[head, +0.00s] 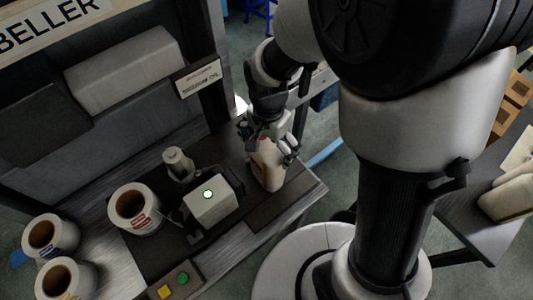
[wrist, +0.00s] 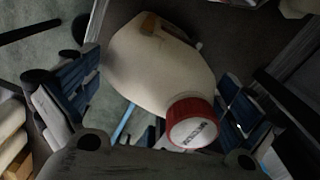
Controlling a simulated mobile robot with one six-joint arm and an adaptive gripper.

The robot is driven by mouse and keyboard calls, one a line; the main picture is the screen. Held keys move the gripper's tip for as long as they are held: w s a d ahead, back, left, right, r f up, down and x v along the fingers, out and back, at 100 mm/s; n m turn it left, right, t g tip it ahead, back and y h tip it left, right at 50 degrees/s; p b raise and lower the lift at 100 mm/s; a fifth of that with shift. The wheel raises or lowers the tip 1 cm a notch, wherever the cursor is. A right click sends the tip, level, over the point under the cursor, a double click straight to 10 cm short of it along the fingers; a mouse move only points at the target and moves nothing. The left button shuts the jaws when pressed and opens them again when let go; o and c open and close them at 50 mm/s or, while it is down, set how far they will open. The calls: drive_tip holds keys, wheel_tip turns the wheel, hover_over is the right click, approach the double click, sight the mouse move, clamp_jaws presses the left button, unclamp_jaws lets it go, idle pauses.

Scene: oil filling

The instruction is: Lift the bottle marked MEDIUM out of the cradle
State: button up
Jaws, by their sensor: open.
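A cream bottle (head: 268,163) stands at the right end of the labeller bench. In the wrist view the bottle (wrist: 150,62) shows its pale body and a red cap (wrist: 191,120) with a white top; the print on the cap is too small to read. My gripper (head: 268,138) is at the upper part of the bottle. In the wrist view its blue-padded fingers are spread, one on each side of the bottle, with gaps showing. The cradle under the bottle cannot be made out clearly.
A small white box with a lit green spot (head: 210,207) stands just left of the bottle. A label roll (head: 134,208) and two more rolls are further left. A sign reading MEDIUM OIL (head: 198,78) hangs above. Yellow and green buttons (head: 175,286) sit in front.

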drive_tip(key=shift+r, duration=0.1)
drive_tip(key=c, duration=1.2)
